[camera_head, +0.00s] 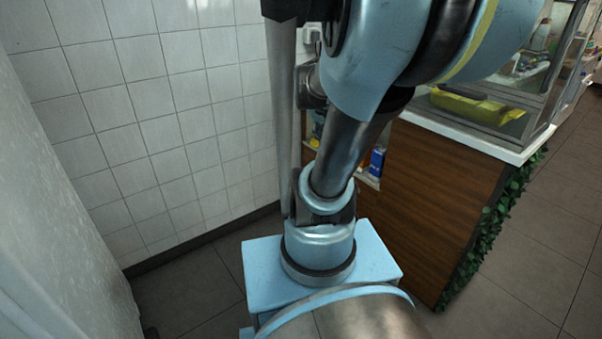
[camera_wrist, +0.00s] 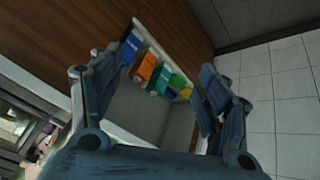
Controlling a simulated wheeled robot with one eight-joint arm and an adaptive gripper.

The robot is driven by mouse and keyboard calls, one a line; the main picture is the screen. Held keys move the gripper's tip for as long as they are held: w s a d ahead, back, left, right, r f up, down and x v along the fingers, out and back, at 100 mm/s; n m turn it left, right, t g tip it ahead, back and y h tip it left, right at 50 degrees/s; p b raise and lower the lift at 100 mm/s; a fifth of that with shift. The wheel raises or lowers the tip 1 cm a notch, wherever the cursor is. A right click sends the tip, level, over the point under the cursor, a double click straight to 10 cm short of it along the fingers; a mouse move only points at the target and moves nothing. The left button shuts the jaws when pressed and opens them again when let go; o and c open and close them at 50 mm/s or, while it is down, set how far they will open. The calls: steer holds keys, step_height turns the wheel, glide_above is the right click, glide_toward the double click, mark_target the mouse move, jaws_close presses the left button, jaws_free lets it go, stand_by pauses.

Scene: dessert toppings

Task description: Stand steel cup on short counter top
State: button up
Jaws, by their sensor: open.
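My gripper (camera_wrist: 165,78) is open and empty in the wrist view, its two fingers spread apart. It faces the open shelf side of a wood-panelled counter. The counter's white top (camera_head: 512,151) shows in the head view at the right, with a glass case on it. I cannot tell whether this is the short counter top. I see no steel cup in either view. My gripper is not visible in the head view, where my arm fills the middle.
Small blue, orange and green packages (camera_wrist: 143,68) stand on the shelf. The glass case (camera_head: 490,105) holds a yellow item. Leafy greenery (camera_head: 490,225) runs down the counter's corner. A white tiled wall (camera_head: 150,110) stands at the left. Open floor (camera_head: 525,265) lies at the right.

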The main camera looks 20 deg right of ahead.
steer(key=s+a+f+n+g+y, duration=0.1)
steer(key=s+a+f+n+y, duration=0.4)
steer(key=s+a, duration=0.5)
steer(key=a+f, duration=0.1)
steer(key=a, duration=0.2)
steer(key=shift+s+a+n+g, duration=0.3)
steer(key=shift+a+n+g, duration=0.05)
steer(key=shift+n+g, duration=0.05)
steer(key=shift+w+f, duration=0.1)
